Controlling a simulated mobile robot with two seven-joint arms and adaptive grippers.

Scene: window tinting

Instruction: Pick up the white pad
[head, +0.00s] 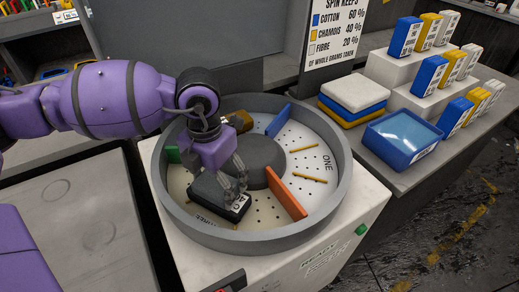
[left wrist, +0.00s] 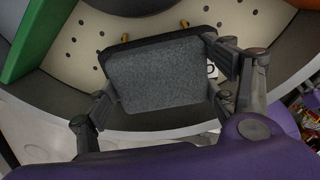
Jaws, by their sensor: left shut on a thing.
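A white pad (head: 355,90) lies on top of a stack, over a blue and a yellow layer, on the counter right of the drum. My left gripper (head: 233,187) is away from it, inside the round drum (head: 340,190). It is shut on a dark block (head: 212,195) with a small white label. In the left wrist view the block shows a grey, fuzzy face (left wrist: 155,75) between the fingers. I cannot tell whether the block touches the drum floor. My right gripper is not in view.
The drum has a grey hub (head: 252,160), a raised rim, and an orange divider (head: 286,198), a blue one (head: 278,121) and a green one (head: 173,155). A blue tray (head: 402,138) and stepped white blocks with several coloured boxes (head: 428,76) stand at right.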

